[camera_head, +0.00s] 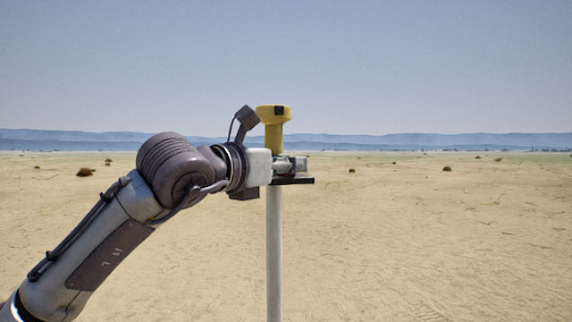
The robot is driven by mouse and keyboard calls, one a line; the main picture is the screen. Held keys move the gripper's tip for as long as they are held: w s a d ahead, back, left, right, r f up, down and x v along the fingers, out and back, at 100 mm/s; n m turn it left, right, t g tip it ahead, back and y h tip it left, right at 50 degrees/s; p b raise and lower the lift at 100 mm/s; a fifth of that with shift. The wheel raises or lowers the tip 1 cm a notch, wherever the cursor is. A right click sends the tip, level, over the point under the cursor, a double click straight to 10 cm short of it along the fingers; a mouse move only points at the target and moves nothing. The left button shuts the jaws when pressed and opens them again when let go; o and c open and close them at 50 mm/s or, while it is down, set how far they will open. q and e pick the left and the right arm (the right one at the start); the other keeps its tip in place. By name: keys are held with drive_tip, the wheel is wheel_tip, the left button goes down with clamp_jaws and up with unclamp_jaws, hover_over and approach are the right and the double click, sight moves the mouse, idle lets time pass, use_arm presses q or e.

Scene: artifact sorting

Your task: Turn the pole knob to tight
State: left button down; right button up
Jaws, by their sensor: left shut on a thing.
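A pale upright pole (274,255) stands in the middle of the view. A yellow device (274,113) with a wide head and narrower neck sits on top of it. My left gripper (296,165) reaches in from the left, level, at the top of the pole just below the yellow neck. Its fingers are shut on the pole knob, which is mostly hidden by the gripper, so its turn position cannot be read. A dark flat bracket (296,181) shows just under the fingers. My right gripper is not in view.
Open sandy ground (430,240) lies all around, with small dark shrubs (85,172) scattered far off and low blue hills on the horizon. The space right of the pole is clear.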

use_arm(q)
drive_tip(key=shift+h, duration=0.3)
drive_tip(key=shift+w+r+m+g+h+p, duration=0.1)
drive_tip(key=shift+r+m+g+h+p, duration=0.05)
drive_tip(key=shift+m+g+h+p, duration=0.75)
drive_tip(key=m+g+h+p, duration=0.2)
drive_tip(key=m+g+p, duration=0.1)
drive_tip(key=g, duration=0.1)
drive_tip(key=m+g+h+p, duration=0.2)
drive_tip(key=m+g+p, duration=0.1)
drive_tip(key=g+p, duration=0.1)
drive_tip(key=shift+r, duration=0.2)
drive_tip(key=m+g+p, duration=0.1)
drive_tip(key=g, duration=0.2)
drive_tip(key=shift+f+m+h+p, duration=0.1)
drive_tip(key=shift+m+h+p, duration=0.2)
drive_tip(key=shift+m+p, duration=0.1)
drive_tip(key=shift+f+m+g+p, duration=0.15)
drive_tip(key=shift+m+g+p, duration=0.35)
drive_tip(key=shift+g, duration=0.4)
drive_tip(key=c, duration=0.8)
unclamp_jaws()
